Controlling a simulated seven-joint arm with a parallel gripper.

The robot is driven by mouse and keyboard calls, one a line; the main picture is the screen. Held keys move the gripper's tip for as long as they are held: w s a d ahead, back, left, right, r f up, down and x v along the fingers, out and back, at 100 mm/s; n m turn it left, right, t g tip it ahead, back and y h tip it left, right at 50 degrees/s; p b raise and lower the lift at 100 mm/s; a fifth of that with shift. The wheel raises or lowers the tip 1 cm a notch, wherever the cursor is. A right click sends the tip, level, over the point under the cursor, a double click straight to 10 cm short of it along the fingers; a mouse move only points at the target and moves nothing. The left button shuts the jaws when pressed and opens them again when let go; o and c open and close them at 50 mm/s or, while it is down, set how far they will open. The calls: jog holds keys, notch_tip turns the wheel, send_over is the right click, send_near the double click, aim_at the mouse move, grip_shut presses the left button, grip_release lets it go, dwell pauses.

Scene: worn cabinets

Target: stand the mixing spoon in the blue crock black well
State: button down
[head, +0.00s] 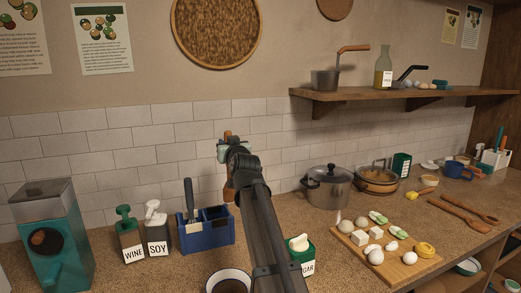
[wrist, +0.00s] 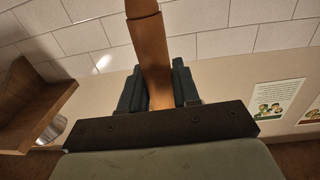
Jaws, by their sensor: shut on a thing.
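My gripper (head: 226,152) is raised in front of the tiled wall, shut on a brown wooden utensil, apparently the mixing spoon (head: 229,190). The spoon hangs roughly upright, with a short end above the jaws and a longer part below, partly hidden by my arm. In the wrist view my gripper (wrist: 158,88) has its dark fingers on both sides of the wooden shaft (wrist: 150,45). The blue crock (head: 218,234) stands on the counter below and slightly left of the spoon. A dark-handled utensil (head: 189,200) stands in its left part. The well floors are hidden.
Wine (head: 131,240) and soy (head: 157,235) bottles stand left of the crock. Wooden spoons (head: 458,215) lie at right. A shelf (head: 400,98) juts out at upper right.

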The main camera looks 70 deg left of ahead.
jog(key=shift+n+g, duration=0.3)
jog(key=shift+g, duration=0.2)
jog(key=s, duration=0.1)
jog(key=s+a, duration=0.1)
jog(key=s, duration=0.3)
jog(key=shift+a+r, duration=0.15)
jog(key=shift+r, duration=0.25)
jog(key=shift+f, duration=0.1)
notch_tip(320, 180, down, 14)
dwell(0.9)
jog(key=c, duration=0.7)
grip_release()
jog(key=shift+c, duration=0.2)
jog(key=shift+o, duration=0.3)
jog(key=shift+o, duration=0.9)
